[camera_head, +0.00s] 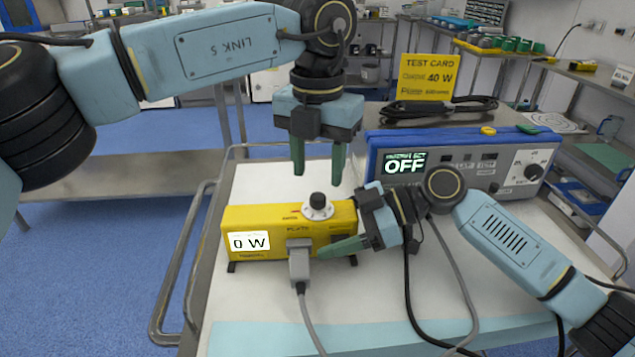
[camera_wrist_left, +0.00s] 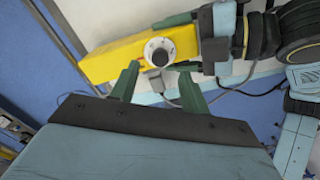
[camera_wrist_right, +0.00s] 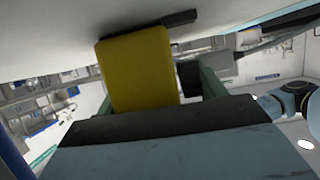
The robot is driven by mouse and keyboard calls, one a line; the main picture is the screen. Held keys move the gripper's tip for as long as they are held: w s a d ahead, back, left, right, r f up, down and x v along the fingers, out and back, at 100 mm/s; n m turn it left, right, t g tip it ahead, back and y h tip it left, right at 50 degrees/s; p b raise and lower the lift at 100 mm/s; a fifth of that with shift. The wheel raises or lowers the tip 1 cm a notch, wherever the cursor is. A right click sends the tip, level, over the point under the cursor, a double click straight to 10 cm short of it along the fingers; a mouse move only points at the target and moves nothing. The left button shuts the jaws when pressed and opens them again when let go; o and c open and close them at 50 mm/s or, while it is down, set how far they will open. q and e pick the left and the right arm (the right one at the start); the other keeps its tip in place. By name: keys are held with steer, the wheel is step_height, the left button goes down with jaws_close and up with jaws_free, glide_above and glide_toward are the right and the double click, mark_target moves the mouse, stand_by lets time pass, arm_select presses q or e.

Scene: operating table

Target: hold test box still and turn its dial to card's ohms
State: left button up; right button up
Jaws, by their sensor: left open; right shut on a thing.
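The yellow test box (camera_head: 270,222) stands on the white table top, and its display reads "0 W". Its dial, a black knob on a white disc (camera_head: 318,207), is on the box's top; it also shows in the left wrist view (camera_wrist_left: 159,52). My left gripper (camera_head: 318,170) is open and empty, pointing down just above the dial. My right gripper (camera_head: 345,240) is shut on the right end of the test box, which fills the right wrist view (camera_wrist_right: 140,70). The yellow test card (camera_head: 427,77) stands at the back; it reads 40 W, and its lower line, apparently the ohms, is too small to read surely.
A blue-framed unit (camera_head: 460,165) showing "OFF" stands behind the right gripper, with a black cable (camera_head: 440,107) on top. A grey plug (camera_head: 300,262) with its cord is on the box's front. The table's front left is clear.

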mark_target(318, 196)
arm_select(q)
step_height(318, 196, up, 8)
steer(key=shift+f, duration=0.25)
arm_select(e)
steer(key=o, duration=1.3)
steer(key=shift+c, duration=0.2)
